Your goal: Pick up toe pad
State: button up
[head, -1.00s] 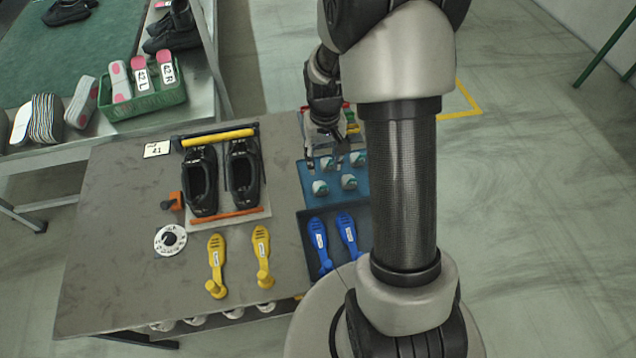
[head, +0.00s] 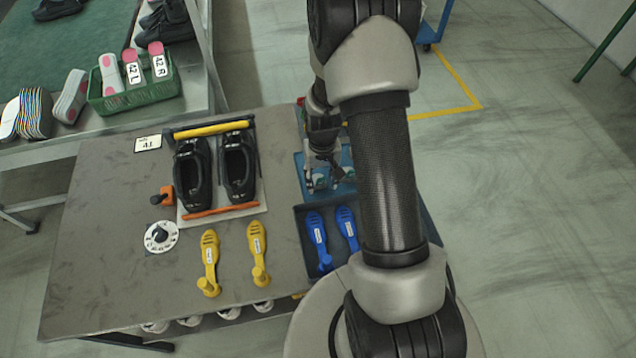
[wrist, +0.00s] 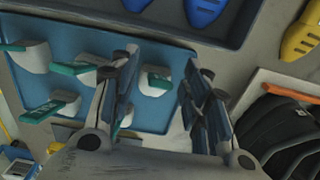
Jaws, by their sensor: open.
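Several toe pads, small whitish blocks with green strips, stand on a blue tray; in the wrist view the tray (wrist: 100,32) shows bare at its upper part. One toe pad (wrist: 155,82) lies between the spread fingers of my gripper (wrist: 161,68), apparently without being clamped. Other toe pads (wrist: 33,56) are to the left of the fingers. In the head view my gripper (head: 324,180) is low over the blue tray (head: 310,195), among the pads, and is partly hidden by its own wrist. My gripper is open. Its exact height above the pads is unclear.
A dark tray with blue tools (head: 318,240) adjoins the pad tray's near side. Black shoes (head: 238,168) on a fixture stand to the left, with yellow tools (head: 209,262) nearer. A green crate (head: 135,95) stands on the other table. My arm covers the right side.

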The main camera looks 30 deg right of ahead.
jog(key=shift+c, duration=0.5)
grip_shut()
jog(key=shift+r, duration=0.15)
